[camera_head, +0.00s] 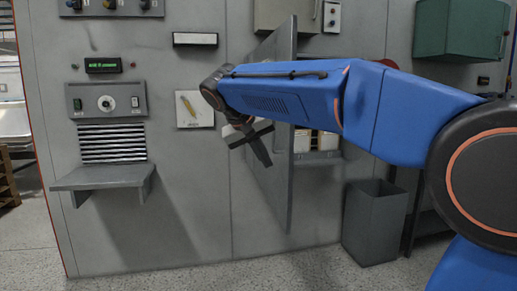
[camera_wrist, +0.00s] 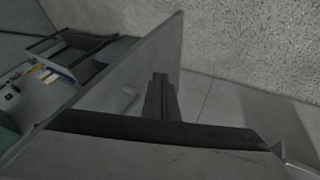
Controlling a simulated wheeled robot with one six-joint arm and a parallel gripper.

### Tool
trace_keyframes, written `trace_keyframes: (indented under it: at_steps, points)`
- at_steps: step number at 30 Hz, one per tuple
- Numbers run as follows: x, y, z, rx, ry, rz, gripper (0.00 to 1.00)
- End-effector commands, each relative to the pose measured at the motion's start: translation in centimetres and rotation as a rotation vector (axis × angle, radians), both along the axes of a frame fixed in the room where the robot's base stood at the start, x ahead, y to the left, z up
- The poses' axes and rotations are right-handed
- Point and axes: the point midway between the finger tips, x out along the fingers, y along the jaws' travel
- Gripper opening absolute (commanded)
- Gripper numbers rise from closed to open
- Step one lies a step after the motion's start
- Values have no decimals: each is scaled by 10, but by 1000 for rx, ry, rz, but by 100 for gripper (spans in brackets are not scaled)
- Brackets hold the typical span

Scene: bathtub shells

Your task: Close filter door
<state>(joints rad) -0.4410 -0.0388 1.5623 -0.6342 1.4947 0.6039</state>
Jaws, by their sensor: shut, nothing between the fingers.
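The filter door (camera_head: 278,195) is a tall grey panel standing open, swung out from the grey wall. Behind it, partly hidden by my arm, an opening with pale items (camera_head: 322,142) shows. My gripper (camera_head: 264,160) is shut and empty, in front of the door's left face in the head view. In the wrist view the door (camera_wrist: 128,80) runs diagonally, and the shut fingers (camera_wrist: 160,78) lie over or beside it near its edge. I cannot tell whether they touch it.
A grey bin (camera_head: 374,225) stands on the floor right of the door. A grey shelf (camera_head: 100,178) juts from the wall at left, below a control panel (camera_head: 106,100). A green cabinet (camera_head: 460,30) hangs at upper right. The floor before the door is clear.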

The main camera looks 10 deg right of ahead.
Motion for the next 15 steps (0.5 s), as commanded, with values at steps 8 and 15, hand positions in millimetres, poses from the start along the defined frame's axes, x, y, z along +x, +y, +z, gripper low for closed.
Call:
trace_keyframes:
  at_steps: [8,15]
  points:
    - [-2,-32,2,0,0,-1,0]
    - [-3,-38,2,0,0,-1,0]
